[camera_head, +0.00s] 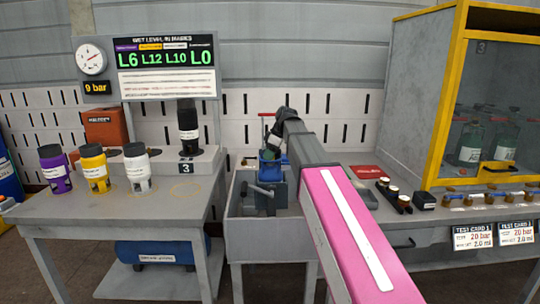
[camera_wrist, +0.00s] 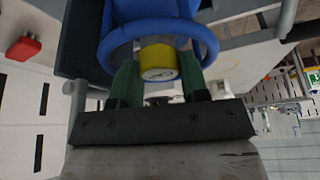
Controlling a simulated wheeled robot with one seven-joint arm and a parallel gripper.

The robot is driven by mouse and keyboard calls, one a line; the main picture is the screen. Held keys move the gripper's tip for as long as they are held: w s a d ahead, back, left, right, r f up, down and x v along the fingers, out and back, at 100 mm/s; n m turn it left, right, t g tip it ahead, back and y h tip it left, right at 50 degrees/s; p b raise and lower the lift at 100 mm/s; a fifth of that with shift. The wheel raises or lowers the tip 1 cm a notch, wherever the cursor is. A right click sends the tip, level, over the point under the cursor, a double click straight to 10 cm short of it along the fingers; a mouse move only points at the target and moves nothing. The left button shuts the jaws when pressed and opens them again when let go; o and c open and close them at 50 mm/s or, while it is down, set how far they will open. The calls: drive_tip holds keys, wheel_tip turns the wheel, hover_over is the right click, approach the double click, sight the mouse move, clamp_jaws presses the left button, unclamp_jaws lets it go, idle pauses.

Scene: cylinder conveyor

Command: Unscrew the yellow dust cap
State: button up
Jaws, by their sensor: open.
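The yellow dust cap (camera_wrist: 158,62) shows in the wrist view, round with a pale marked end face, inside a blue ring (camera_wrist: 207,42) on a blue body (camera_wrist: 150,10). My gripper (camera_wrist: 158,72) has its two green fingers on either side of the cap, open around it. Whether either finger touches the cap I cannot tell. In the head view my gripper (camera_head: 273,143) points down over the blue piece (camera_head: 268,158) at the grey-blue vise (camera_head: 265,195). The cap is hidden there.
The left table carries purple (camera_head: 55,170), yellow (camera_head: 95,168) and white (camera_head: 137,167) cylinders, and a black one (camera_head: 188,128) on a stand. A yellow-framed cabinet (camera_head: 490,100) stands at the right.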

drive_tip(key=shift+o, duration=0.2)
drive_tip(key=shift+r, duration=1.25)
drive_tip(key=m+t, duration=0.1)
drive_tip(key=m, duration=0.1)
drive_tip(key=shift+s+m, duration=0.1)
drive_tip(key=shift+m, duration=0.2)
drive_tip(key=m+t+h, duration=0.1)
drive_tip(key=m, duration=0.2)
drive_tip(key=shift+d, duration=0.1)
drive_tip(key=shift+f, duration=0.15)
drive_tip(key=shift+f, duration=1.1)
